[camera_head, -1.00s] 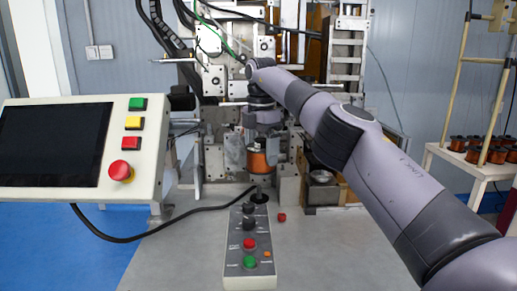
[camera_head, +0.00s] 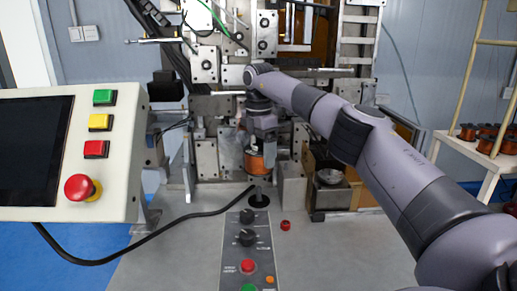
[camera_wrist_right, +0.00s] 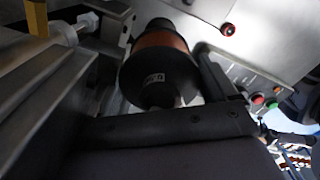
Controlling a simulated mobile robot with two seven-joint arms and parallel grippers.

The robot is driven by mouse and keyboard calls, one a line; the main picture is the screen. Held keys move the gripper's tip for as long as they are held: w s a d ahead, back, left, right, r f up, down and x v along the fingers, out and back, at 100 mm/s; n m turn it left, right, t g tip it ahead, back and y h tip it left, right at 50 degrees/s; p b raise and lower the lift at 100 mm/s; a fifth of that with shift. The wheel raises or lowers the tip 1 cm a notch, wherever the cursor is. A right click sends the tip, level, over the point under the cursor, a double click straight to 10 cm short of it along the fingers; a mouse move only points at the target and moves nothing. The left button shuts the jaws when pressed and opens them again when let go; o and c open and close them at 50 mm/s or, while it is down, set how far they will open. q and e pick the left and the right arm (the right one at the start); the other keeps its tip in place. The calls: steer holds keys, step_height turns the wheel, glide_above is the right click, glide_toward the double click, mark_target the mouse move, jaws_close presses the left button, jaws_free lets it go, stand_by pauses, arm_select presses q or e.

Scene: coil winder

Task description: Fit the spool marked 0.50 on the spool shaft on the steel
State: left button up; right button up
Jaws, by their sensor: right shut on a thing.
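A copper-wound spool (camera_head: 257,163) with dark flanges hangs below my right gripper (camera_head: 262,143), which is shut on it. In the right wrist view the spool (camera_wrist_right: 158,62) shows its dark end with a small white label (camera_wrist_right: 154,78), too small to read surely. Below the spool, a thin upright shaft (camera_head: 258,188) rises from a round black base (camera_head: 258,201) on the grey steel table. The spool looks roughly in line above it. I cannot tell whether the shaft tip enters the spool. My left gripper is out of view.
A grey control box (camera_head: 248,262) with knobs and buttons lies in front of the shaft. A small red part (camera_head: 286,225) lies right of it. A metal bowl on a block (camera_head: 330,177) stands right. A panel with a screen (camera_head: 110,150) fills the left. More spools (camera_head: 487,133) stand at far right.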

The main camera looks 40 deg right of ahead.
steer(key=shift+f, duration=2.4)
steer(key=shift+f, duration=0.2)
steer(key=shift+f, duration=0.35)
steer(key=shift+f+b, duration=0.3)
steer(key=shift+f, duration=0.05)
steer(key=shift+f, duration=0.7)
steer(key=shift+f+b, duration=0.3)
steer(key=shift+f, duration=0.05)
steer(key=shift+f, duration=0.35)
steer(key=shift+f, duration=0.2)
